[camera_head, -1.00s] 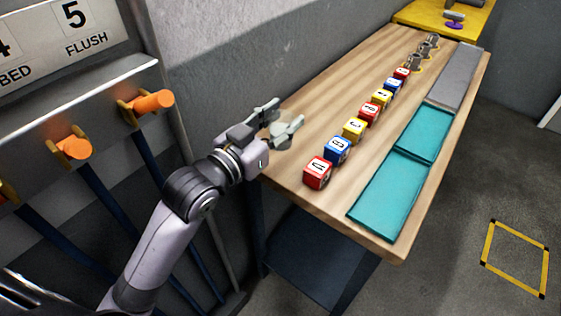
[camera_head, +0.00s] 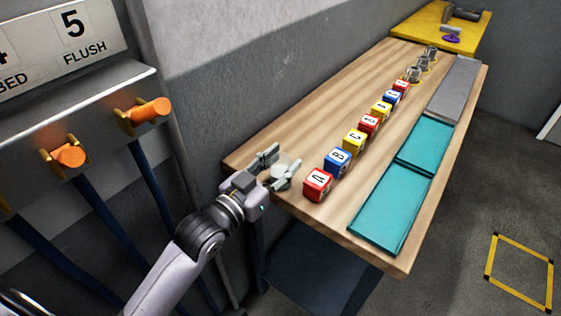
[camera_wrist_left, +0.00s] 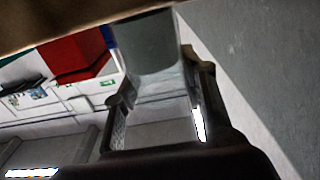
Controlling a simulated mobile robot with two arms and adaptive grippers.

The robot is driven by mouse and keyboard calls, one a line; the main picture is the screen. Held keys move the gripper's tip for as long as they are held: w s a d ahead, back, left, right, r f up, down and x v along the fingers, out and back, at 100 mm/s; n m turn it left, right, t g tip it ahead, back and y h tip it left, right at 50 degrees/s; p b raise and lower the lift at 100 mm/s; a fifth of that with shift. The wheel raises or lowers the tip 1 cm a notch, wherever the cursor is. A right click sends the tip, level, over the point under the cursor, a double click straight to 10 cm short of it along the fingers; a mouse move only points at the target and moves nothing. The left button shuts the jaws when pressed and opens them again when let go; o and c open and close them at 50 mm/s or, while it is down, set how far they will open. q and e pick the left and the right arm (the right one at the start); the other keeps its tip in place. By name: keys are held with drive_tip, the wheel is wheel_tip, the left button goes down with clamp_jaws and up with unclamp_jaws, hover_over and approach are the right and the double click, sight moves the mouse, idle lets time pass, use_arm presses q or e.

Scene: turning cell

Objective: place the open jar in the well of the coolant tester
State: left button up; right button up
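My left gripper (camera_head: 277,170) is at the near left corner of the wooden bench. Its two fingers are around a clear, see-through jar (camera_head: 284,164), which is faint in the head view. In the left wrist view the jar (camera_wrist_left: 150,48) shows as a grey glassy body between the fingers (camera_wrist_left: 160,105). The jar's mouth cannot be made out. On the yellow table at the far end stands a dark grey device (camera_head: 463,14) with a purple round part (camera_head: 451,39) in front. I cannot tell whether this is the coolant tester; no well is clear. My right gripper is not in view.
A row of lettered blocks runs along the bench (camera_head: 300,110), starting with a red block (camera_head: 318,184) just right of the gripper. Several small metal-and-glass items (camera_head: 414,74) stand beyond. Teal mats (camera_head: 392,212) and a grey mat (camera_head: 455,88) line the right edge.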

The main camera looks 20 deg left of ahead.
use_arm(q)
drive_tip(key=o, duration=0.5)
drive_tip(key=shift+c, duration=0.2)
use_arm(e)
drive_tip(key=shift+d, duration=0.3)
use_arm(q)
drive_tip(key=shift+r, duration=0.15)
drive_tip(key=v, duration=1.2)
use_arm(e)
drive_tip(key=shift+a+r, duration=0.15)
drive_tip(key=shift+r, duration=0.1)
